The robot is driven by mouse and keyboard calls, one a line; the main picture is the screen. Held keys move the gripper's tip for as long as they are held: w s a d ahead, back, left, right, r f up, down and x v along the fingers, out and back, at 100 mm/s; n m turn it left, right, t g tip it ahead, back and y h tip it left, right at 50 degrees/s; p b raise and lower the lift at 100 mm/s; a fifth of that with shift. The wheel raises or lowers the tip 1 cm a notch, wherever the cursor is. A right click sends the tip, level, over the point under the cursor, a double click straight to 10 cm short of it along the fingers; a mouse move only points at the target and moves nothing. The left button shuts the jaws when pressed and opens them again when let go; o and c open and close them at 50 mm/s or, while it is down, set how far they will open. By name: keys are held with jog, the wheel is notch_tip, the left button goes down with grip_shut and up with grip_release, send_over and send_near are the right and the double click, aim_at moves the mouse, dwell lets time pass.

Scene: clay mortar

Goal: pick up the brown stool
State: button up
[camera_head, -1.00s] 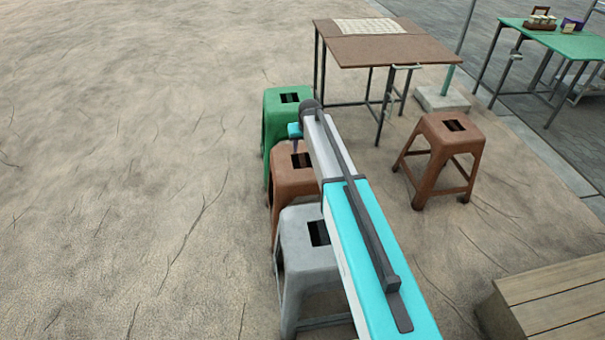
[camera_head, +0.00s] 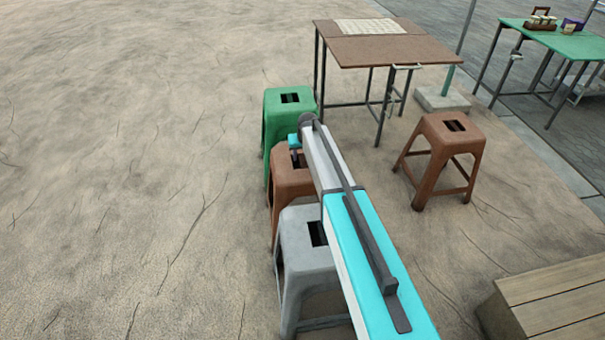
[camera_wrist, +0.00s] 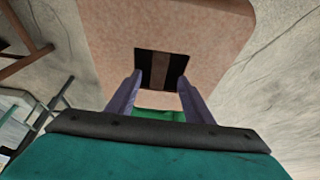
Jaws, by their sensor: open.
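A brown stool (camera_head: 289,187) stands between a green stool (camera_head: 278,124) and a grey stool (camera_head: 303,262) in the head view, partly covered by my arm. In the wrist view a brown stool's seat (camera_wrist: 205,30) fills the upper middle, with a dark slot crossed by a brown bar (camera_wrist: 161,70). My gripper (camera_wrist: 160,82) is open and empty, its two fingers apart at either side of the slot. I cannot tell whether the fingertips touch the seat. A second brown stool (camera_head: 440,158) stands apart at the right.
A brown folding table (camera_head: 400,48) with a pale sheet (camera_head: 371,26) stands behind the stools. A wooden slatted bench (camera_head: 555,295) is at the lower right. A green table (camera_head: 565,42) with small items is at the far right. The ground at the left is clear.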

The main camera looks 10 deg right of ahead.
aim_at(303, 161)
jog(key=shift+w+f, duration=0.1)
jog(key=x, duration=0.4)
jog(key=shift+w+d, duration=0.1)
jog(key=shift+w, duration=0.1)
jog(key=shift+w+f, duration=0.15)
jog(key=shift+f, duration=0.25)
jog(key=shift+f, duration=0.2)
dwell(0.7)
grip_shut()
jog(key=shift+d+r, duration=0.1)
dwell(1.3)
